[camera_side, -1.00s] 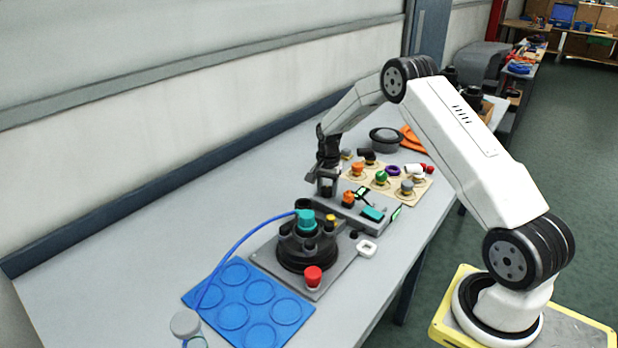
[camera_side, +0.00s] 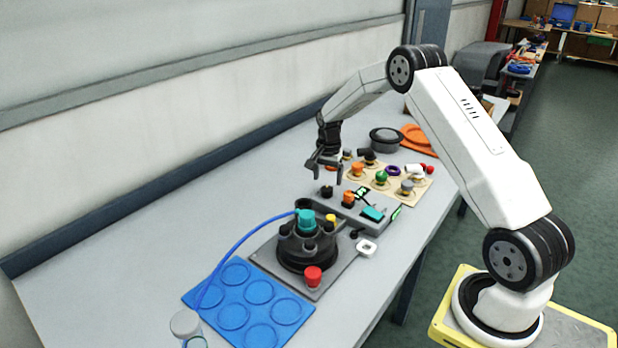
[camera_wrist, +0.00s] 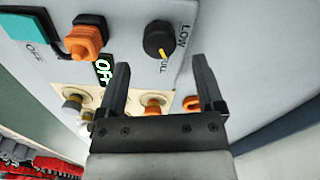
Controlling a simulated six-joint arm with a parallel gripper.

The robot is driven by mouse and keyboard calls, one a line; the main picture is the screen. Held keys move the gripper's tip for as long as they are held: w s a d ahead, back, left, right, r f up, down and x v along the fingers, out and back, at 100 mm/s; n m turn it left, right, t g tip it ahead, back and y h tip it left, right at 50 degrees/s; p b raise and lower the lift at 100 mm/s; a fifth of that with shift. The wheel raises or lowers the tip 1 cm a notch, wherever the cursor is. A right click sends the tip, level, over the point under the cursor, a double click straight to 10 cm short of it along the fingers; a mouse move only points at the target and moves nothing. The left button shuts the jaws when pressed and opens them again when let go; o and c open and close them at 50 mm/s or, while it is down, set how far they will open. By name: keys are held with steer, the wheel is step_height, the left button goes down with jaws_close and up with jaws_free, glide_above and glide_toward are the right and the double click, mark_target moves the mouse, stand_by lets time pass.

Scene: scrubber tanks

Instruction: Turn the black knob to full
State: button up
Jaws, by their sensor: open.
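The black knob (camera_wrist: 158,40) shows in the wrist view, on a light grey panel. Its yellow pointer line points down and slightly right, toward a partly hidden label reading "ULL". The label "LOW" stands to the knob's upper right. In the side view the knob (camera_side: 327,192) is a small dark disc on the grey control box. My gripper (camera_side: 326,172) hangs just above it, apart from it. In the wrist view my gripper (camera_wrist: 161,66) has its two fingers spread wide with nothing between them.
An orange knob (camera_wrist: 85,38) and a teal switch (camera_wrist: 24,25) share the panel. A beige board (camera_side: 372,189) with several coloured knobs lies behind the box. In front stand a dark round unit (camera_side: 306,250) with a teal top and a blue tray (camera_side: 248,300).

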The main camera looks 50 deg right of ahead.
mark_target(326, 189)
steer(key=shift+r, duration=2)
steer(key=shift+a, duration=0.15)
steer(key=shift+a+r, duration=0.15)
steer(key=shift+a, duration=0.1)
steer(key=s+a+r+n+t, duration=0.15)
steer(key=s+a+n, duration=0.25)
steer(key=a, duration=0.4)
steer(key=s+a+r+n, duration=0.2)
steer(key=s+a+n, duration=0.2)
steer(key=a, duration=0.3)
steer(key=s+a+n+t, duration=0.1)
steer(key=s+a+n, duration=0.6)
steer(key=s, duration=0.6)
steer(key=shift+s+a, duration=0.15)
steer(key=shift+a, duration=0.85)
